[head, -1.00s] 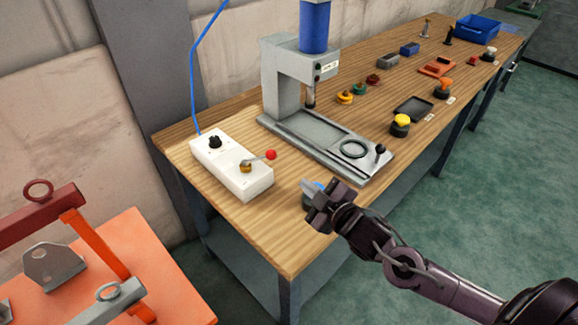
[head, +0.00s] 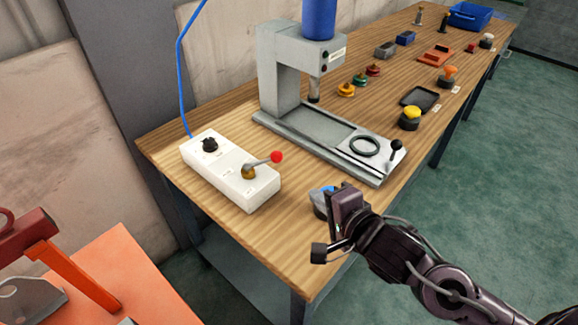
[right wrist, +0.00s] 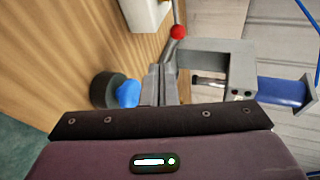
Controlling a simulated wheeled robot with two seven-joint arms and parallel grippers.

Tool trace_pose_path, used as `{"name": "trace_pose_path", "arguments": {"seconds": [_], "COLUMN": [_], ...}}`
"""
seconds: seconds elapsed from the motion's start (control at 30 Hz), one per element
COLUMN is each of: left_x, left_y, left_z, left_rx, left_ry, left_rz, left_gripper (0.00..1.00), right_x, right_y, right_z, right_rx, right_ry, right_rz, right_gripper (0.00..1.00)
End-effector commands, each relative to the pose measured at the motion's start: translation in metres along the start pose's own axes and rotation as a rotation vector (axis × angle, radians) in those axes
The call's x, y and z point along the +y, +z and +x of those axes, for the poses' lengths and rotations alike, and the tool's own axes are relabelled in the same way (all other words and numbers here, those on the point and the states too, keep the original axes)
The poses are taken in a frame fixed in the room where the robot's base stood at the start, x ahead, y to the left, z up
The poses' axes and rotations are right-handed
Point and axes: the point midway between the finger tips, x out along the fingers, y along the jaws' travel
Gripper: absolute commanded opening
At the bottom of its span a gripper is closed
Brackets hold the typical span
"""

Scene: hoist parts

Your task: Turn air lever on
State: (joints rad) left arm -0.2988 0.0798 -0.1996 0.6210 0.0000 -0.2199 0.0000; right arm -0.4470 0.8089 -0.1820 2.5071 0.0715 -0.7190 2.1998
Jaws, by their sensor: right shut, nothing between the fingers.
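The air lever (head: 262,162) is a short metal handle with a red ball end on a brass pivot. It sits on top of a white control box (head: 230,172) at the near left of the wooden table and points to the right. In the right wrist view its red knob (right wrist: 177,32) shows near the top, with part of the white box (right wrist: 147,12) beside it. My right gripper (head: 330,212) is shut and empty, over the table's front edge, to the right of and nearer than the lever, not touching it. My left gripper is out of view.
A blue-topped knob (head: 322,200) on a dark base stands close beside my right gripper. A grey press (head: 283,75) with a blue cylinder stands behind the box. A yellow button (head: 410,116) and small parts line the table (head: 262,222). An orange surface (head: 120,270) is at lower left.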

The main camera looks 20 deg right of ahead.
Motion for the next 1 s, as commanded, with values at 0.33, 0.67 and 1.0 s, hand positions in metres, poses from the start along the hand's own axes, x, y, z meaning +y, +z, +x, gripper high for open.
{"name": "trace_pose_path", "arguments": {"seconds": [0.33, 0.67, 1.0], "left_x": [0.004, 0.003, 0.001], "left_y": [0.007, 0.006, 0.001], "left_z": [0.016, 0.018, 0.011], "left_rx": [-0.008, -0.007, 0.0], "left_ry": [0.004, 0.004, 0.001], "left_rz": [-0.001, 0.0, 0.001], "left_gripper": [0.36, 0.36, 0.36], "right_x": [-0.001, -0.002, -0.02], "right_y": [-0.001, -0.001, -0.001], "right_z": [0.034, 0.092, 0.128], "right_rx": [0.001, 0.002, 0.001], "right_ry": [-0.005, -0.003, -0.002], "right_rz": [0.004, 0.003, 0.002], "right_gripper": [0.0, 0.0, 0.0]}}
